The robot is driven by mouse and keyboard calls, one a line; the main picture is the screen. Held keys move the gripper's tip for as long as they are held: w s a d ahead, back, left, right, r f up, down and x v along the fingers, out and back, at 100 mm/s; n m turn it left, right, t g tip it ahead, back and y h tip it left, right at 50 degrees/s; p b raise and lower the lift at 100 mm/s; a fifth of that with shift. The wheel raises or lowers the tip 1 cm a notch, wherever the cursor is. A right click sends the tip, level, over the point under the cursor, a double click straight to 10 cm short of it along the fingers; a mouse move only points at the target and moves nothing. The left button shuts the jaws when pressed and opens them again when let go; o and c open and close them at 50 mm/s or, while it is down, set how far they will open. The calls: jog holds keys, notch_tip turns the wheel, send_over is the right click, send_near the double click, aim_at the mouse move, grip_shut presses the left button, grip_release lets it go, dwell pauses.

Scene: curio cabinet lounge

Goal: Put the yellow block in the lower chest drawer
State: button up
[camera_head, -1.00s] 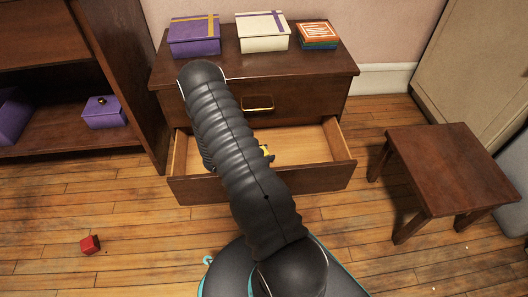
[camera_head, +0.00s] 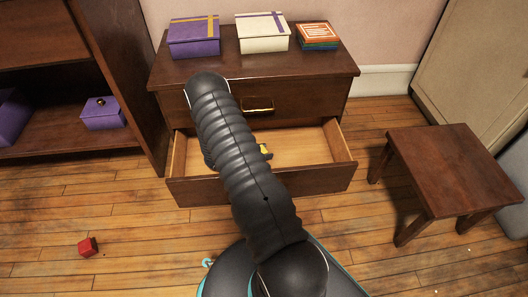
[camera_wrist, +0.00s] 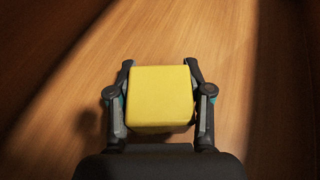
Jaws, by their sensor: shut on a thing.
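The yellow block (camera_wrist: 160,97) sits between the two fingers of my gripper (camera_wrist: 160,88) in the wrist view, and the gripper is shut on it. The drawer's wooden floor (camera_wrist: 150,35) fills the view around the block; I cannot tell whether the block touches it. In the head view a small part of the yellow block (camera_head: 265,150) shows beside my arm, which hides the gripper. The lower chest drawer (camera_head: 315,180) is pulled open, and the block is over or within it. The upper drawer is shut, with a brass handle (camera_head: 257,104).
On the chest top (camera_head: 310,68) stand a purple box (camera_head: 193,38), a cream box (camera_head: 262,34) and a stack of books (camera_head: 318,38). A stool (camera_head: 450,170) stands at right. A red block (camera_head: 88,247) lies on the floor at left. A dark shelf (camera_head: 70,135) holds purple boxes.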

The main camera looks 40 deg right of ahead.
jog(key=o, duration=1.2)
jog(key=shift+o, duration=0.2)
jog(key=shift+a+r, duration=0.2)
jog(key=shift+p+v, duration=0.45)
jog(key=shift+v, duration=3.1)
